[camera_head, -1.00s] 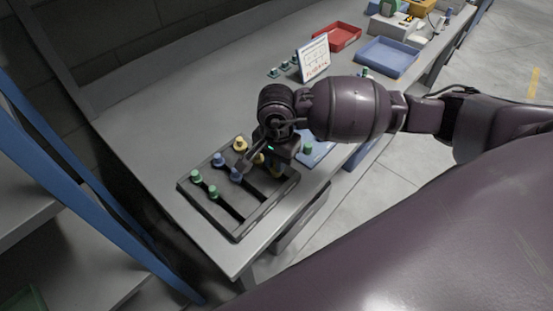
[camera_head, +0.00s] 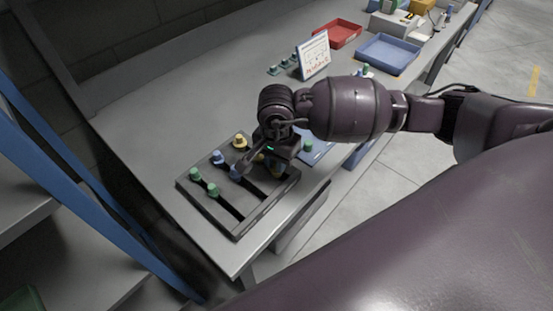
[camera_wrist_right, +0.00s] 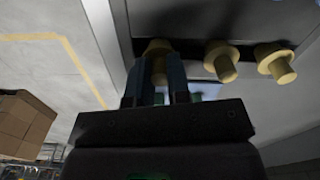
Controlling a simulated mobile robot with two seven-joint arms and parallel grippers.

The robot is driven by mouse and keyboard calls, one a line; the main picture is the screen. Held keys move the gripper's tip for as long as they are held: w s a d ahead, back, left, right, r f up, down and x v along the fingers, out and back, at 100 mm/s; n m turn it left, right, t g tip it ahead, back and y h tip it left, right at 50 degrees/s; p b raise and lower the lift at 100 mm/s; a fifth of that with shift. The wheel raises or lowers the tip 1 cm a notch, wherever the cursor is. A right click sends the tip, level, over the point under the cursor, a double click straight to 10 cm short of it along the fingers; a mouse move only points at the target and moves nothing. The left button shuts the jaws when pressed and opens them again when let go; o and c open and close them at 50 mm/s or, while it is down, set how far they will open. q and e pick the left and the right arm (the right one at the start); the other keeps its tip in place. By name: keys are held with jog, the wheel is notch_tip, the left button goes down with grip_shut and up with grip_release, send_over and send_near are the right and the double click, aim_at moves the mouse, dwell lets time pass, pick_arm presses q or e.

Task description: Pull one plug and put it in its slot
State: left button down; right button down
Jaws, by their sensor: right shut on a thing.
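A dark grey rack (camera_head: 238,226) with slots lies on the near end of the bench. It holds green plugs (camera_head: 212,190), blue plugs (camera_head: 218,157) and yellow plugs (camera_head: 239,141). My right gripper (camera_wrist_right: 159,58) is shut on a yellow plug (camera_wrist_right: 158,72) at the rack. Two more yellow plugs, a middle one (camera_wrist_right: 222,61) and an outer one (camera_wrist_right: 275,63), stand beside it in the right wrist view. In the head view my right wrist hides part of the yellow row and the held plug. My left gripper is not in view.
A white sign (camera_head: 313,56) stands behind my arm. A red tray (camera_head: 337,34) and a blue tray (camera_head: 389,54) lie farther along the bench (camera_head: 150,110). Blue shelving (camera_head: 75,165) stands at the left. The bench left of the rack is clear.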

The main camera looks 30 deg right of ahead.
jog(key=shift+f, duration=0.35)
dwell(0.4)
jog(key=c, duration=1)
grip_release()
jog(key=shift+r, duration=0.1)
